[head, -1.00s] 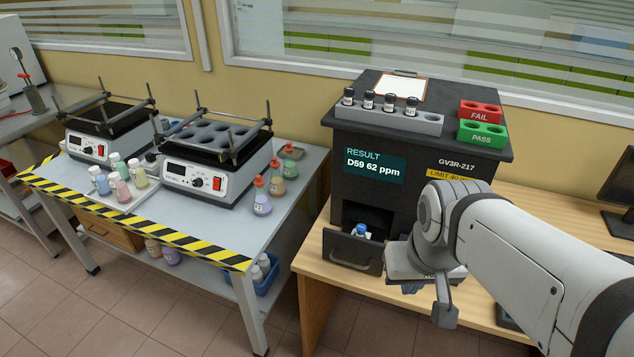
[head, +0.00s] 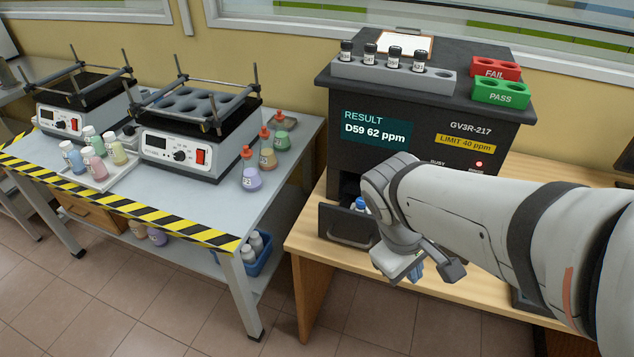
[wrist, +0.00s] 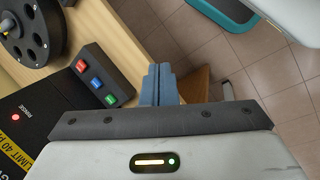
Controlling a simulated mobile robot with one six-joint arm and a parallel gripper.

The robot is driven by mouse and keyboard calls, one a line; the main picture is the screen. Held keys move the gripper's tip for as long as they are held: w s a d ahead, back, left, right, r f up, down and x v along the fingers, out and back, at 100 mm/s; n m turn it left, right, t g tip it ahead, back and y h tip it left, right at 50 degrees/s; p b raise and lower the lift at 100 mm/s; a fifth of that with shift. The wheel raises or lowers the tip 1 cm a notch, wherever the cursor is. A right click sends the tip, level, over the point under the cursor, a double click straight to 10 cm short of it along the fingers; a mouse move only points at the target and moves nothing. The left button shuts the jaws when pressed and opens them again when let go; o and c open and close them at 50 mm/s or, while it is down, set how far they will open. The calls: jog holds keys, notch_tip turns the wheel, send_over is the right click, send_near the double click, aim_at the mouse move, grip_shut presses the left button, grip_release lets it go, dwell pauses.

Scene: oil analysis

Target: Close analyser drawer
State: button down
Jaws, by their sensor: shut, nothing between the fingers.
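The dark analyser (head: 415,125) stands on the wooden bench, and its screen reads RESULT D59 62 ppm. Its drawer (head: 347,229) sticks out at the lower front, with a blue-capped vial (head: 360,204) in it. My arm hides the drawer's right end. My gripper (head: 416,270) is in front of the drawer, to its right; the wrist and arm hide part of it. In the wrist view, the blue fingers (wrist: 160,84) are together with nothing between them. The drawer cannot be made out in the wrist view.
A vial rack (head: 390,80), a red FAIL block (head: 496,68) and a green PASS block (head: 501,92) sit on the analyser. A button panel (wrist: 95,77) and a black round carousel (wrist: 25,35) lie near the gripper. The grey table (head: 222,195) with shakers stands left.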

notch_tip(320, 180, down, 8)
jog(key=w+n+t+h+b, duration=0.1)
jog(key=w+n+h+b, duration=0.1)
jog(key=n+h+b, duration=0.3)
jog(key=n+t+y+b, duration=0.3)
jog(key=n+t+b, duration=1.2)
jog(key=n, duration=0.5)
send_near(323, 224)
jog(key=shift+h, duration=0.3)
jog(key=b+x, duration=0.3)
jog(key=x, duration=0.2)
jog(key=shift+w+f+b, duration=0.15)
jog(key=shift+w+b, duration=0.1)
jog(key=shift+b, duration=0.05)
jog(key=shift+w+d, duration=0.25)
jog(key=shift+w, duration=0.45)
